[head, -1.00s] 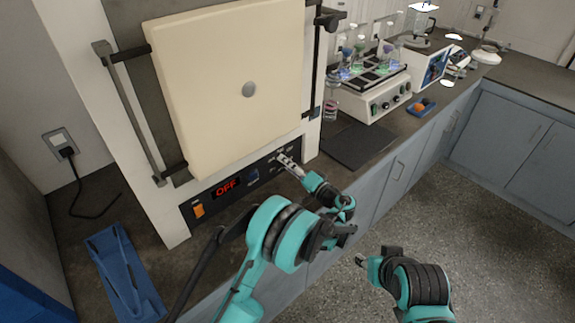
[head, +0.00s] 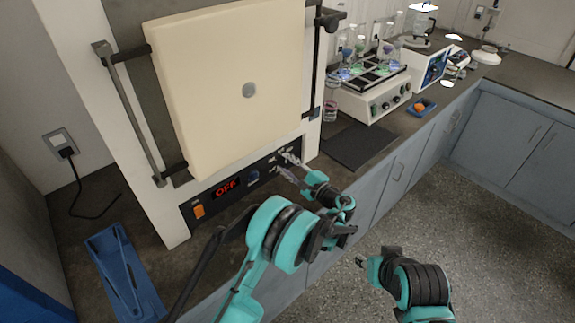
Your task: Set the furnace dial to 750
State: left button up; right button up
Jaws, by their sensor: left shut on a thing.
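The furnace (head: 215,88) stands at the left with its cream door shut. Its black control panel (head: 208,198) runs along the bottom front, with a red display (head: 227,187) reading OFF. My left gripper (head: 288,166) is at the right part of this panel, its fingers a little apart and shut on the furnace dial. The dial is mostly hidden by the fingers, and its setting cannot be read. My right gripper (head: 361,262) is low at the right, over the floor and away from the furnace; its jaws are too small to judge.
An orange switch (head: 198,211) and a small blue control (head: 253,175) are on the panel. A dark mat (head: 356,146) lies right of the furnace, before a shaker (head: 372,100) with flasks. A blue holder (head: 122,275) lies at the lower left.

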pick_arm(q)
jog(key=m, duration=1.4)
jog(key=shift+m, duration=0.3)
jog(key=m, duration=0.4)
jog(key=shift+m, duration=0.3)
jog(key=m, duration=0.4)
jog(key=shift+m, duration=0.4)
jog(key=o, duration=1.2)
jog(key=shift+c, duration=0.2)
